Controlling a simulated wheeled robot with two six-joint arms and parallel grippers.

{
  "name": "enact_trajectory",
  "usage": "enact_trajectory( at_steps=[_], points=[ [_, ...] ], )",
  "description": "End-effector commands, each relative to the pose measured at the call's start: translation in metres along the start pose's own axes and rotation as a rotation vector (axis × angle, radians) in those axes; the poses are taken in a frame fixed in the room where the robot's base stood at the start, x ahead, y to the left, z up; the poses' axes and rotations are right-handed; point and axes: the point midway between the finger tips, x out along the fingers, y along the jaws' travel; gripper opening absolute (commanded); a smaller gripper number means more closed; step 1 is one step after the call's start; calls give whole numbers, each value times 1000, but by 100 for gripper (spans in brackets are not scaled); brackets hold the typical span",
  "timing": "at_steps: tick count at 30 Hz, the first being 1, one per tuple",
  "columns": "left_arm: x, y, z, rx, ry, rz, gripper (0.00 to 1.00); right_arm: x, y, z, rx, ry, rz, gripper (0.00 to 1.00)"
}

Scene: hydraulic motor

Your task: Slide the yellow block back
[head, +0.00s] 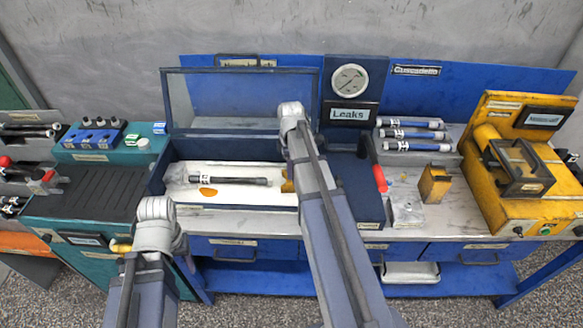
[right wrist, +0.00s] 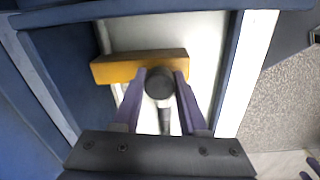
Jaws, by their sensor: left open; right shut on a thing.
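The yellow block (right wrist: 125,68) lies across the pale tray in the right wrist view. In the head view only a small part of it (head: 287,186) shows beside my right arm. My right gripper (right wrist: 159,92) is shut on a dark round knob (right wrist: 159,83) at the block's edge. In the head view my right arm hides this gripper. A cylinder (head: 228,180) with a dark rod lies in the tray, its right end close to the block.
The tray sits in a blue test box with a raised clear lid (head: 245,98). A gauge (head: 350,80) and a red-handled lever (head: 377,170) stand to its right. Beyond are a small yellow box (head: 434,184), several cylinders (head: 412,135) and a large yellow machine (head: 505,215).

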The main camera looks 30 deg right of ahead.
Motion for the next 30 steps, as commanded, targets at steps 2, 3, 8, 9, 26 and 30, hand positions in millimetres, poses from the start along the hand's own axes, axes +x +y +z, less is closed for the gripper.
enact_trajectory(
  at_steps=[2, 3, 8, 9, 26, 30],
  points=[
    [0, 0, 0, 0, 0, 0, 64, 0, 1, 0, 0, 0, 1, 3],
    [0, 0, 0, 0, 0, 0, 64, 0, 1, 0, 0, 0, 2, 0],
    [0, 0, 0, 0, 0, 0, 64, 0, 1, 0, 0, 0, 2, 0],
    [0, 0, 0, 0, 0, 0, 64, 0, 1, 0, 0, 0, 2, 0],
    [0, 0, 0, 0, 0, 0, 64, 0, 1, 0, 0, 0, 3, 0],
    [0, 0, 0, 0, 0, 0, 64, 0, 1, 0, 0, 0, 3, 0]
  ],
)
